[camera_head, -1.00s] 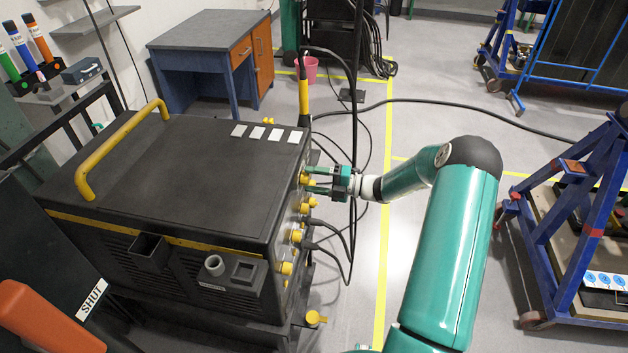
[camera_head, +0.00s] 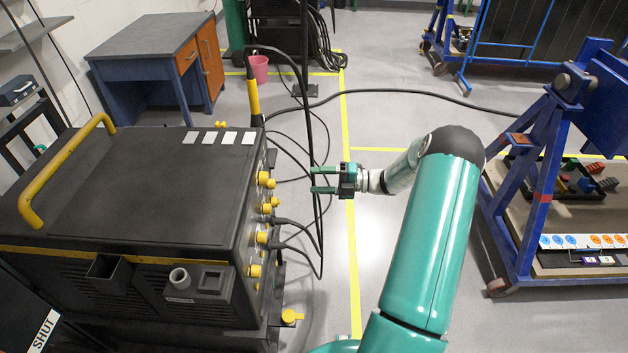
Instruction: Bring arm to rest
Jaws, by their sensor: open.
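My gripper (camera_head: 318,180) is in the middle of the head view, at the end of my green arm. Its two green fingers point left and are spread apart, with nothing seen between them. The fingertips stand a little to the right of the black machine's side panel, which carries yellow connectors (camera_head: 266,180). There is a visible gap between the fingertips and the panel. Dark cables hang close to the fingers; I cannot tell whether they touch.
The black machine (camera_head: 140,190) with a yellow handle (camera_head: 62,172) fills the left. A blue desk (camera_head: 150,65) and a pink bucket (camera_head: 259,68) stand behind. A blue wheeled frame (camera_head: 545,170) stands at the right.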

